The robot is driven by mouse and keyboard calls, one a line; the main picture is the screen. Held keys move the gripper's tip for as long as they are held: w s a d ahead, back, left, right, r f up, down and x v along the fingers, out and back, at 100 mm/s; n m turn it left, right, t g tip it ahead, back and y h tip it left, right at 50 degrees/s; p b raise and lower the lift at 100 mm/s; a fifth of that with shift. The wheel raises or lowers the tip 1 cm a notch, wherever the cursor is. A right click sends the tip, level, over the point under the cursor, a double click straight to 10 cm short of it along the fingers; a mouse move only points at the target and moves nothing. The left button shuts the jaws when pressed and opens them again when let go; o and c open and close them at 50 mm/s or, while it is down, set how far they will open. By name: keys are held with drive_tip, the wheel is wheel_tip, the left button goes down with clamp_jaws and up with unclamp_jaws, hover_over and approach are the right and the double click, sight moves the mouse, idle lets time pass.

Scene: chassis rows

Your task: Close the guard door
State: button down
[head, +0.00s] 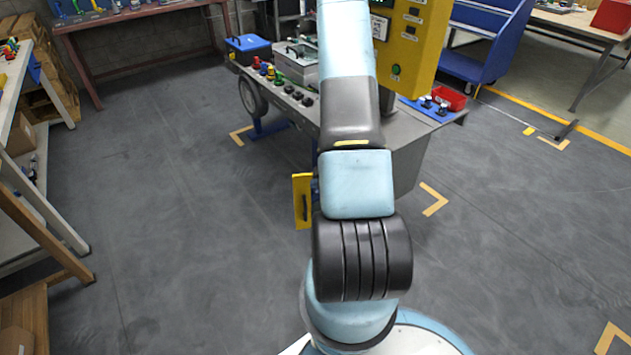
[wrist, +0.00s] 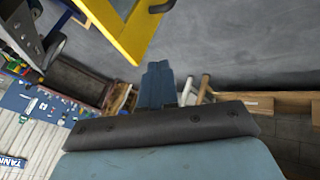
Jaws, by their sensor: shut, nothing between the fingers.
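The guard door is a yellow panel (head: 302,214) with a dark handle, low at the front of the grey machine cart (head: 408,165) in the head view. It juts out from the cart and stands open. In the wrist view a yellow frame (wrist: 134,40), apparently the door, fills the top, with a dark bar at its upper right. My gripper (wrist: 158,68) shows there with its blue fingers together and empty, just below the frame's lower corner and apart from it. In the head view my arm hides most of the gripper and part of the cart front.
A yellow control box (head: 412,45) stands on the cart, with a red bin (head: 449,98) to its right. A blue trolley (head: 485,42) is behind. Wooden shelving (head: 35,225) lines the left. The floor on both sides of the arm is clear.

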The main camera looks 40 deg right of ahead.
sight(300, 184)
drive_tip(key=shift+w+d+f, duration=0.1)
drive_tip(key=shift+w+f, duration=0.9)
drive_tip(key=shift+w, duration=0.35)
drive_tip(key=shift+w+d+f, duration=0.15)
drive_tip(key=shift+w+f, duration=0.9)
drive_tip(key=shift+w, duration=0.35)
drive_tip(key=shift+w+d+f, duration=0.1)
drive_tip(key=shift+w+f, duration=0.9)
drive_tip(key=shift+w, duration=0.35)
drive_tip(key=shift+d, duration=0.1)
